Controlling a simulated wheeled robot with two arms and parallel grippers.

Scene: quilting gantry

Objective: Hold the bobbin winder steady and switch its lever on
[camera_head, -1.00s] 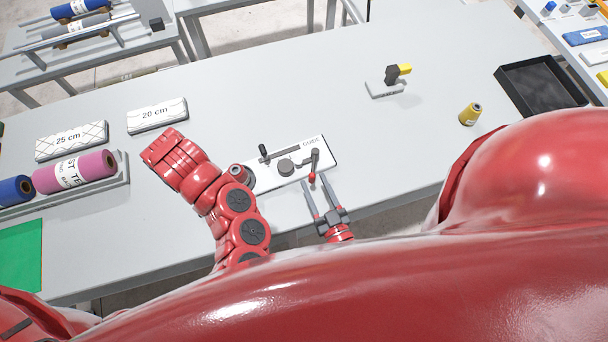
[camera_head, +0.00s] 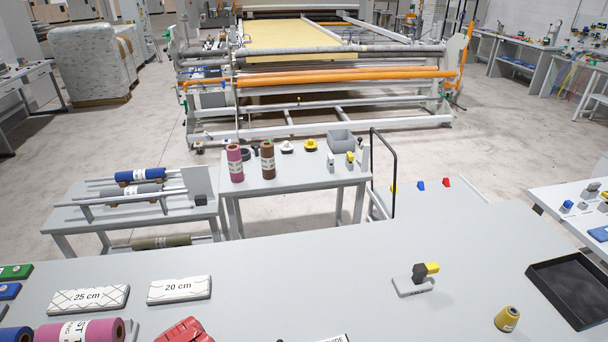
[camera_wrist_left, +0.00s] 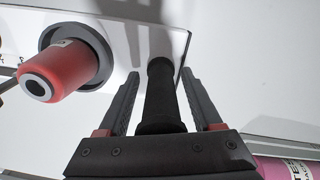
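In the left wrist view, the fingers of my left gripper (camera_wrist_left: 161,74) stand apart on either side of an upright black handle (camera_wrist_left: 160,100), with narrow gaps visible at both sides. A red cylinder with a dark round flange (camera_wrist_left: 62,72) is left of the fingers, over the white plate. The lever and my right gripper are not in view now.
Two white patterned blocks, 25 cm (camera_head: 88,298) and 20 cm (camera_head: 179,289), lie on the grey table left. A black-and-yellow tool (camera_head: 415,278), a yellow spool (camera_head: 507,319) and a black tray (camera_head: 572,290) are right. The table's middle is clear.

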